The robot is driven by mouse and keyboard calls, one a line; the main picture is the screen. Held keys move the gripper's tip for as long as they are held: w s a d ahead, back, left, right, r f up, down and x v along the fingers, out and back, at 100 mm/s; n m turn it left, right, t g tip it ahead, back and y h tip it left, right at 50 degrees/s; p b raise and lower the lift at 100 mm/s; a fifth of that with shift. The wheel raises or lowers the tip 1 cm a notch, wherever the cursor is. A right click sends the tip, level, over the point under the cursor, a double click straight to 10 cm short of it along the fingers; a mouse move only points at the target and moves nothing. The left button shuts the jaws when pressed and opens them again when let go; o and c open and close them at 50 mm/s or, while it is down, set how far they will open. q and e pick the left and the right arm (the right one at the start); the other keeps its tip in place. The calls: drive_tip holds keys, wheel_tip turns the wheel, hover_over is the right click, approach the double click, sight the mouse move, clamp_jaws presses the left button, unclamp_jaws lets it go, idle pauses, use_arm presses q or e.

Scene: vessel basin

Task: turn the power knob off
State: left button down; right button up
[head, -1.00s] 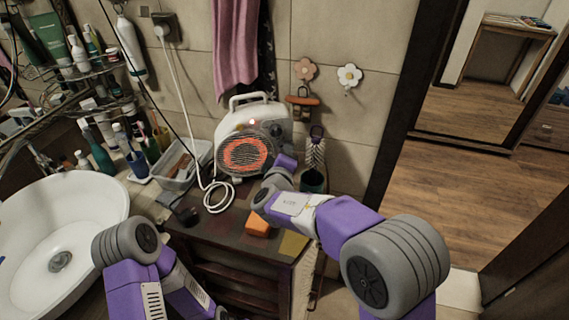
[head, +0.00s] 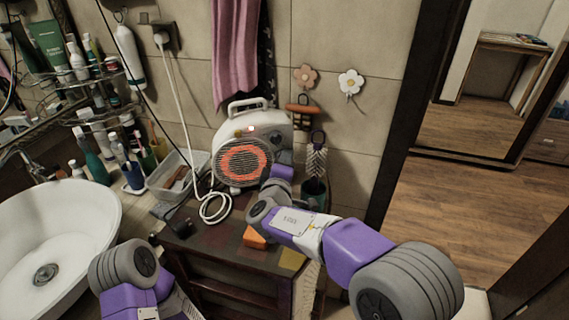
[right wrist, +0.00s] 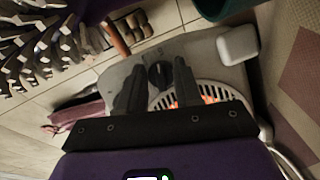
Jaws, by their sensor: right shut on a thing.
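The white heater (head: 265,123) stands at the back of the small cabinet, and its round grille (head: 240,164) glows orange. In the right wrist view its front panel (right wrist: 205,50) fills the middle, with the glowing grille (right wrist: 205,92) below. The dark round power knob (right wrist: 159,75) sits on that panel. My right gripper (right wrist: 158,67) has its two dark fingers on either side of the knob and is shut on it. In the head view my right wrist (head: 282,172) hides the fingers and most of the knob. My left gripper is out of view.
An orange block (head: 254,238) lies on the cabinet top (head: 205,240) below my right forearm. A brush in a dark green holder (head: 315,193) stands right of the heater. A white cord (head: 213,208) coils in front. The sink (head: 50,230) is at left.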

drive_tip(key=o, duration=1)
drive_tip(key=shift+s+a+r, duration=0.1)
drive_tip(key=shift+s+a, duration=0.1)
drive_tip(key=shift+s, duration=1.05)
drive_tip(key=shift+s+a+r, duration=0.15)
drive_tip(key=shift+s+a, duration=0.1)
drive_tip(key=shift+s, duration=0.95)
drive_tip(key=shift+s+a+r, duration=0.1)
drive_tip(key=shift+s+a, duration=0.1)
drive_tip(key=shift+s, duration=1.05)
